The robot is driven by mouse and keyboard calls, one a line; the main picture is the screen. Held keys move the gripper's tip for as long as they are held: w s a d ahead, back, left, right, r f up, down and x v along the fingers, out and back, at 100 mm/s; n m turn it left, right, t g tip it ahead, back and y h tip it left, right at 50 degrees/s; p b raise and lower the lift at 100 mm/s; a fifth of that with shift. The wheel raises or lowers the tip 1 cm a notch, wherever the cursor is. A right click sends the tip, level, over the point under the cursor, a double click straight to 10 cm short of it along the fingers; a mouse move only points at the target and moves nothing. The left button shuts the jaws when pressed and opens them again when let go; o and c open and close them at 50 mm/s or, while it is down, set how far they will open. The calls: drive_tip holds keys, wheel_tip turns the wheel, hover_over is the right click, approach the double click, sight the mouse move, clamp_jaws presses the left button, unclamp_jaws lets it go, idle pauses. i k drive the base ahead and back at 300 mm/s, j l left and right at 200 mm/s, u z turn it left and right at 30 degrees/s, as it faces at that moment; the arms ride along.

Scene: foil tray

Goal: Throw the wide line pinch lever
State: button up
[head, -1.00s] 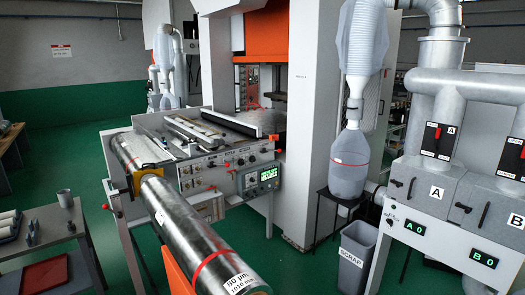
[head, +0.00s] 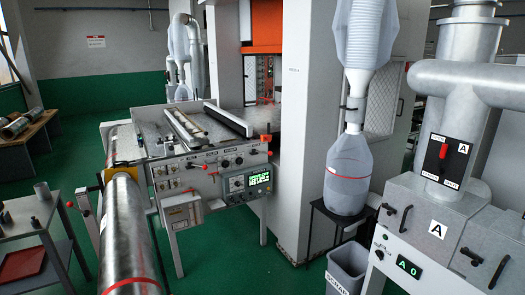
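The line machine (head: 205,183) stands at centre left, with a control panel of knobs and a green-lit display (head: 259,178). A red-knobbed lever (head: 83,204) sticks out left of its feed end. Small red knobs (head: 204,168) also show on the panel front. I cannot read which of these is labelled wide line pinch. A large metallic foil roll (head: 127,235) runs from the machine toward me, with a red band near the bottom edge. My gripper is not in view.
A grey side table (head: 35,235) with a cup stands at left. A scrap bin (head: 346,268) and a bagged dust collector (head: 348,170) are at right. Duct unit A (head: 430,215) has a red-handled switch (head: 443,152). Green floor shows around the machine.

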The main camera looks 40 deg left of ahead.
sight(270, 153)
drive_tip(key=i+j+u, duration=0.25)
drive_tip(key=i+u, duration=0.2)
drive_tip(key=i+j+u, duration=0.15)
drive_tip(key=i+u, duration=0.3)
drive_tip(key=i+l+u, duration=0.1)
drive_tip(key=i+u, duration=0.4)
drive_tip(key=i+l+u, duration=0.2)
drive_tip(key=i+u, duration=0.7)
drive_tip(key=i, duration=1.85)
